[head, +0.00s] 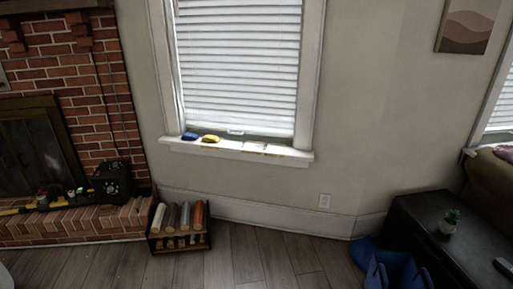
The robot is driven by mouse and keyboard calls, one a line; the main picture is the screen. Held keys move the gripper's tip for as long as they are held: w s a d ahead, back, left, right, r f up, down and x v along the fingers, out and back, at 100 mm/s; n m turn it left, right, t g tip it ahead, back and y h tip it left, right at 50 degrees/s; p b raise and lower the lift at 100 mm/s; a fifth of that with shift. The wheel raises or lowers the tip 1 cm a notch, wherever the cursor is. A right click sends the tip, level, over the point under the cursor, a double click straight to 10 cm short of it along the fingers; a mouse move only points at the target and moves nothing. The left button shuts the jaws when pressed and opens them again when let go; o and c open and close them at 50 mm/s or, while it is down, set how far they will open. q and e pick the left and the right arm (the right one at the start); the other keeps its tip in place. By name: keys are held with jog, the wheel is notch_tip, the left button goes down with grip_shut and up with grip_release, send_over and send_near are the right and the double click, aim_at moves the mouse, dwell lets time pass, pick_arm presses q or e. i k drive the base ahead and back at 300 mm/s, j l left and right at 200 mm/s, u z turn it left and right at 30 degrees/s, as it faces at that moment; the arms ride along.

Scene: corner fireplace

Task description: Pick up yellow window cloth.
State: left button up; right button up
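A small yellow item, which looks like the folded yellow window cloth (210,138), lies on the white window sill (225,149) toward its left end. A similar small blue item (190,136) lies just to its left. Neither of my grippers shows in the head view.
A rack of rolled items (179,226) stands on the wood floor (265,262) below the sill's left end. A black telephone (113,180) sits on the brick hearth at left. A dark cabinet (440,210) and blue objects (398,270) stand at right. Floor between is clear.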

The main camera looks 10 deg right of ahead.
aim_at(210, 139)
jog(key=i+u, duration=0.25)
jog(key=i, duration=2.05)
jog(key=l, duration=0.1)
